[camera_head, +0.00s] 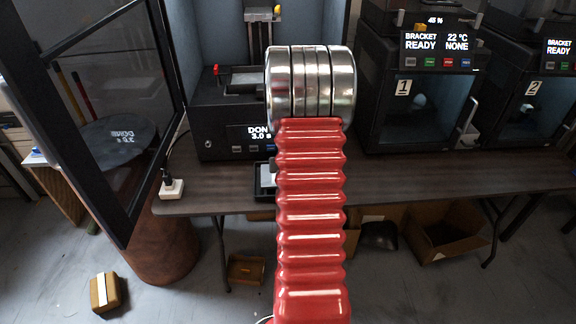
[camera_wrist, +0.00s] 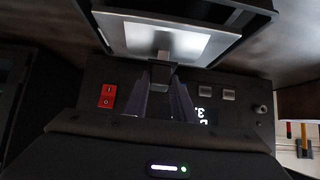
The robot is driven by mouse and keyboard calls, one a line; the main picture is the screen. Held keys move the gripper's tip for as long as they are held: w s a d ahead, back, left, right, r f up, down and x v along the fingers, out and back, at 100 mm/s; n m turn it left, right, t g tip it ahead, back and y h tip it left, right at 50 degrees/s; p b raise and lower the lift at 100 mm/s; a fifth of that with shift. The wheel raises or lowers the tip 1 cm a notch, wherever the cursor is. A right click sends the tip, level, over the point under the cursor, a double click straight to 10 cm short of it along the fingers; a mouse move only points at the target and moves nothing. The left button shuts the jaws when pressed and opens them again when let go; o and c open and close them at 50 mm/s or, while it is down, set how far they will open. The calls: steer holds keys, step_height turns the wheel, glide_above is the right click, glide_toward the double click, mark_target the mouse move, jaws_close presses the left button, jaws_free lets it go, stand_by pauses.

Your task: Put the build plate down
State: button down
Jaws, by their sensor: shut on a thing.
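The build plate (camera_wrist: 190,46) is a pale, bright square with a small dark tab at its edge. My gripper (camera_wrist: 161,80) is shut on that tab in the wrist view. A black tray (camera_wrist: 250,14) frames the plate there; I cannot tell whether the plate touches it. In the head view, part of the plate (camera_head: 268,174) and the tray (camera_head: 258,194) show at the front table edge, beside my red arm. My arm hides the rest of them and my gripper.
A printer with a "DON… 3.0 s" display (camera_head: 222,130) stands behind the tray. Its glass door (camera_head: 120,130) hangs open at left. Printers 1 (camera_head: 410,100) and 2 (camera_head: 530,105) stand at right. The table front (camera_head: 400,175) right of my arm is clear.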

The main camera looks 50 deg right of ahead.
steer(key=shift+f, duration=0.5)
steer(key=shift+f, duration=0.1)
steer(key=c, duration=1.5)
jaws_free()
steer(key=shift+s+a+r, duration=0.35)
steer(key=shift+a+r, duration=0.05)
steer(key=shift+r, duration=0.1)
steer(key=shift+v, duration=5.35)
steer(key=shift+s+f, duration=0.1)
